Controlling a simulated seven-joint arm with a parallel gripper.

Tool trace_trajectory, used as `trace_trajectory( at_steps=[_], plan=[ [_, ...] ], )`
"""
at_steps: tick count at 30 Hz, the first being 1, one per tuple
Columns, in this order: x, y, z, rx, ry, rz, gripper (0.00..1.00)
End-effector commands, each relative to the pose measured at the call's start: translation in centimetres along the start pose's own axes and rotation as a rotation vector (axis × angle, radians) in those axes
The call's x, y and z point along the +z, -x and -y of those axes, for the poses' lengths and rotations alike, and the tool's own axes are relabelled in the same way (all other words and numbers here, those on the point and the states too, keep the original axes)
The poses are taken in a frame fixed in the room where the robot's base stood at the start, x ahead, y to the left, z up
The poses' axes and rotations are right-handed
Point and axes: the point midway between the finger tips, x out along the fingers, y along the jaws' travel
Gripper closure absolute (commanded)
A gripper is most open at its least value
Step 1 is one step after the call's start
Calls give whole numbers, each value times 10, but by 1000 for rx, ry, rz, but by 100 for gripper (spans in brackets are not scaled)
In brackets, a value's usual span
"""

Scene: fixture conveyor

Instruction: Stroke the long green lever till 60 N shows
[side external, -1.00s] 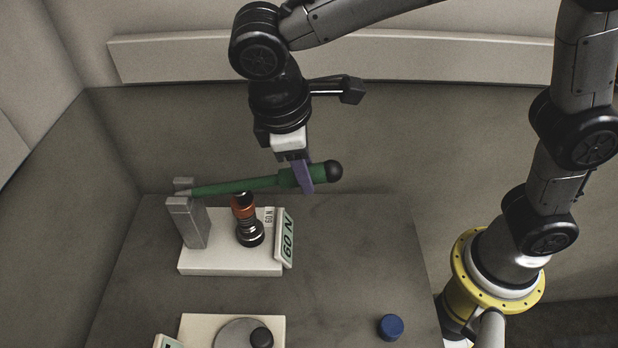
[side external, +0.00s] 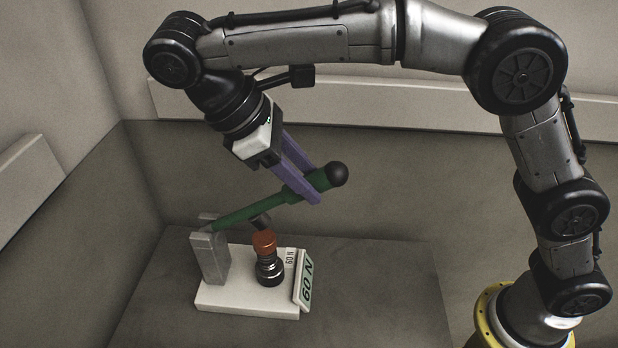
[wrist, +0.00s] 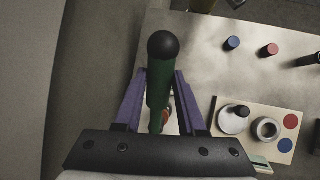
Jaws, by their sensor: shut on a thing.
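The long green lever (side external: 240,212) slopes up to the right from a grey post (side external: 210,258) to a black knob (side external: 337,174). My gripper (side external: 311,185) has its purple fingers on both sides of the thick green grip, just below the knob. It is shut on the lever. The wrist view shows the lever (wrist: 158,90) between the fingers, knob foremost. Under the lever stands an orange-capped black plunger (side external: 264,241) on a white base (side external: 240,299). The slanted panel (side external: 304,279) reads 60 N in large characters. A smaller label (side external: 290,256) beside it also reads 60 N.
In the wrist view, a pale board (wrist: 228,140) with a disc, a ring and coloured dots lies to the right. A blue cap (wrist: 232,43) and a red cap (wrist: 270,49) sit on the table. A wall stands behind the fixture.

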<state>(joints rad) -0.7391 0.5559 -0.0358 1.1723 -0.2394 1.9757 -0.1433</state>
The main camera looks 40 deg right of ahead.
Motion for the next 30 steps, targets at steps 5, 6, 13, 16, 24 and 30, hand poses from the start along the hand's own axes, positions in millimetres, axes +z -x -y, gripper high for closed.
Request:
trace_trajectory(
  at_steps=[5,6,13,16,24,30],
  plan=[
    [0,1,0,0,1,-4,100],
    [0,1,0,0,1,-4,100],
    [0,1,0,0,0,-4,35],
    [0,0,0,0,0,-3,31],
    [0,0,0,0,0,-1,31],
    [0,-1,0,0,0,-3,31]
  ],
)
